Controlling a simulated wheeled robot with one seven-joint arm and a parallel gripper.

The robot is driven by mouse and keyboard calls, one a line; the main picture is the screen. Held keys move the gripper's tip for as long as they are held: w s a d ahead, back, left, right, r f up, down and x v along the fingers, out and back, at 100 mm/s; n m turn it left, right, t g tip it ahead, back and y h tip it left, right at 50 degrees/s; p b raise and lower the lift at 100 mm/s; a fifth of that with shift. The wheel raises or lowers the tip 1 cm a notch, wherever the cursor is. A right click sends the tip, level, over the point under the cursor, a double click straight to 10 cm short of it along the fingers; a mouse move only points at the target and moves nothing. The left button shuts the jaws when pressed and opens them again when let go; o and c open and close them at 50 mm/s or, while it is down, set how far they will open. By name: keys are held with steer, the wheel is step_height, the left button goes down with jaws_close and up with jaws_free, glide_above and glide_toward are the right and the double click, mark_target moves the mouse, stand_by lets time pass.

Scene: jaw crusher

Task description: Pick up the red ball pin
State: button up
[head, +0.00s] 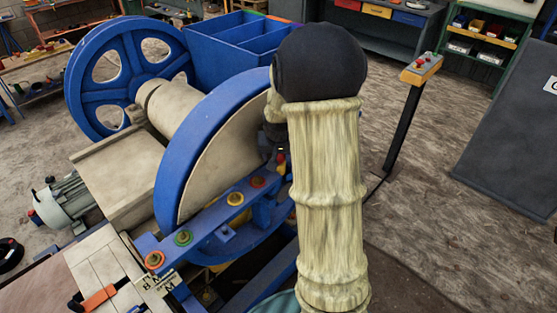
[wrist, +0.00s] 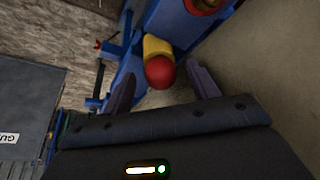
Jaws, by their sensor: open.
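The red ball pin (wrist: 160,72) shows in the wrist view as a round red ball on a yellow body, close to a blue bar. My gripper (wrist: 160,82) is open, with one dark finger on each side of the ball. Gaps show between the ball and both fingers, and nothing is held. In the head view, my pale arm hides most of this spot and I cannot make out the gripper. Only a small red and yellow bit shows beside the arm there.
The blue bar (head: 208,222) of the jaw crusher carries several coloured round pieces. The blue wheel (head: 190,150) stands right behind it. A control post (head: 400,125) with a red button stands to the right, and a dark panel (head: 515,130) beyond it. Floor between them is open.

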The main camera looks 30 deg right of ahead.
stand_by(0.3)
steer(key=c, duration=1.1)
steer(key=shift+r, duration=0.15)
steer(key=shift+c, duration=0.2)
step_height(320, 180, up, 28)
steer(key=b, duration=0.3)
